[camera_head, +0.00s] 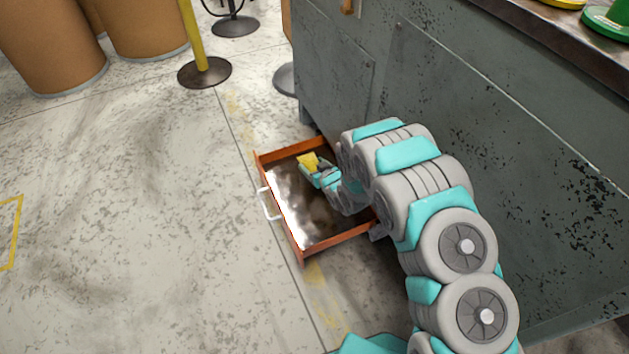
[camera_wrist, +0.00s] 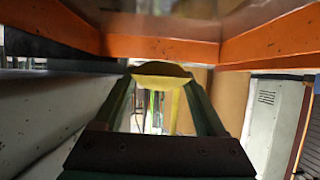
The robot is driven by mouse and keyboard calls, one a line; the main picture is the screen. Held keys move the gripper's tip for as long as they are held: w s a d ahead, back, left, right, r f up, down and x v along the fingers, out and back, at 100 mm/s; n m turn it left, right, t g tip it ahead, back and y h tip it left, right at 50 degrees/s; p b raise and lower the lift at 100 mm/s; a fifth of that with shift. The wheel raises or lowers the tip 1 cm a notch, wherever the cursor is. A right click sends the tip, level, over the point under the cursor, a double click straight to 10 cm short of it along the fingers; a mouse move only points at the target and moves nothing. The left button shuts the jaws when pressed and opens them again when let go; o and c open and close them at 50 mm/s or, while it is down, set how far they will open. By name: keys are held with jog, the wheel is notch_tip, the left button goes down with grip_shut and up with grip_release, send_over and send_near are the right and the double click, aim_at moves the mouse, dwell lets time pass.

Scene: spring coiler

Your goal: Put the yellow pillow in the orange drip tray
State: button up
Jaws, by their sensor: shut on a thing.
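The yellow pillow (camera_head: 308,161) is between the fingers of my gripper (camera_head: 318,172), over the back left part of the orange drip tray (camera_head: 337,239). The tray is pulled out low from the grey machine. In the wrist view, the pillow (camera_wrist: 162,82) sits at the fingertips of my gripper (camera_wrist: 160,85), with the orange tray walls (camera_wrist: 160,50) close to it. My gripper is shut on the pillow. I cannot tell whether the pillow touches the tray floor. My arm hides the tray's right side.
The grey machine cabinet (camera_head: 470,130) stands along the right. A white handle (camera_head: 268,204) is on the tray's front. A yellow post (camera_head: 194,40) on a dark base and brown drums (camera_head: 50,45) stand at the back left. The floor left of the tray is clear.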

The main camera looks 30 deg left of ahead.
jog(key=shift+f+b, duration=0.35)
jog(key=shift+f, duration=2.9)
jog(key=shift+f, duration=0.1)
jog(key=o, duration=1.3)
jog(key=shift+p+v, duration=0.45)
jog(key=shift+v, duration=3.35)
jog(key=shift+w, duration=0.1)
